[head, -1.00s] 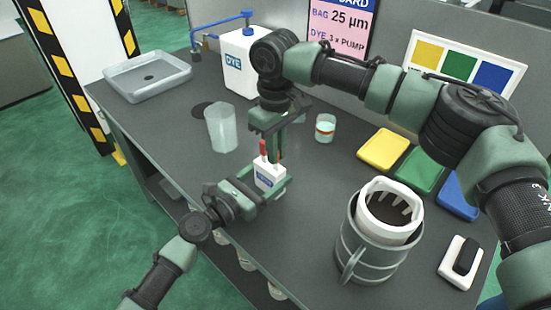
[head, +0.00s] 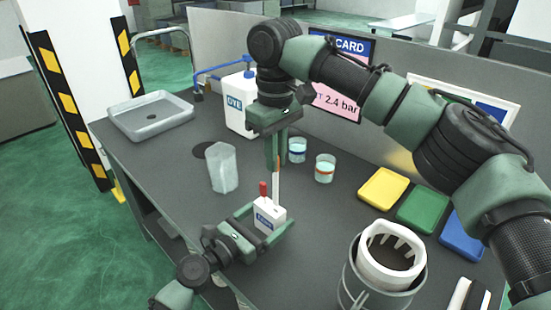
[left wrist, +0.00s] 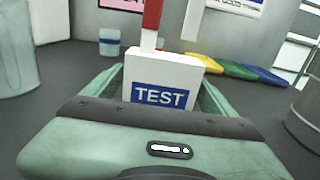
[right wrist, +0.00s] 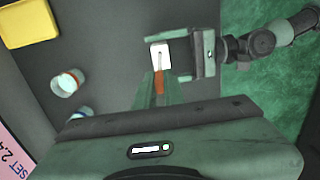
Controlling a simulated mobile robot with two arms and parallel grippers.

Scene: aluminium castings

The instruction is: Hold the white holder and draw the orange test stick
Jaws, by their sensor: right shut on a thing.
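My right gripper (head: 277,152) is above the holder, shut on the orange test stick (right wrist: 159,82). The stick's white shaft (head: 276,185) hangs down from the fingers. In the left wrist view its lower end (left wrist: 191,36) appears just above the holder's top, apart from it.
A clear beaker (head: 222,168) stands left of the grippers. Two small cups (head: 325,170) (head: 297,150) and a white DYE bottle (head: 240,110) are behind. Yellow (head: 382,187), green and blue pads and a grey mug-like pot (head: 350,285) lie right.

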